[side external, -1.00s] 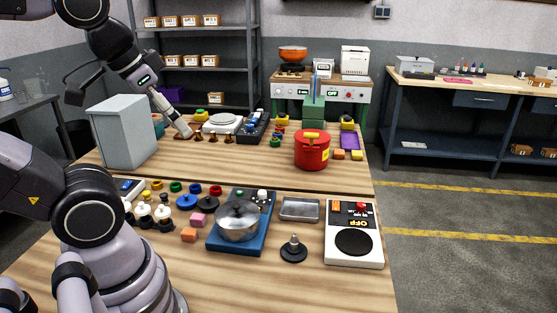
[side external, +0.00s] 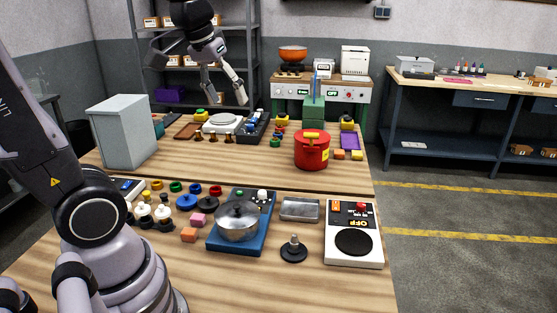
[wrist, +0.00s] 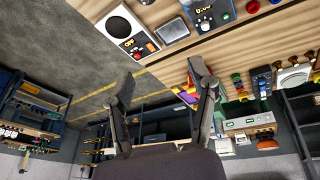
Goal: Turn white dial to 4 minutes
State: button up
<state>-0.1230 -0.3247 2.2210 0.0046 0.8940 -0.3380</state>
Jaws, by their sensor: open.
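A small white dial (side external: 262,194) sits at the back right of the blue hotplate base (side external: 228,246), which bears a steel pot (side external: 238,222). In the wrist view a white dial (wrist: 204,26) shows on the blue base at the top edge, beside a small display whose reading I cannot make out. My gripper (side external: 225,98) is open and empty, high above the rear part of the table, far from the dial. Its spread fingers also show in the wrist view (wrist: 160,76), with nothing between them.
A white hotplate with a red knob (side external: 354,236) reads OFF. A metal tray (side external: 300,209), a red pot (side external: 312,152) and a grey box (side external: 122,132) stand on the table. Several knobs and coloured blocks crowd the left. The front strip of wood is clear.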

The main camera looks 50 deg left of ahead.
jog(key=w+a+f+n+g, duration=0.1)
jog(key=w+a+f+n, duration=0.3)
jog(key=w, duration=0.4)
jog(key=n+g, duration=0.3)
jog(key=n, duration=0.8)
send_over(262, 192)
notch_tip(262, 192, down, 22)
jog(key=r, duration=0.1)
jog(key=shift+h, duration=0.3)
notch_tip(262, 192, down, 14)
jog(key=shift+w+f, duration=0.1)
grip_shut()
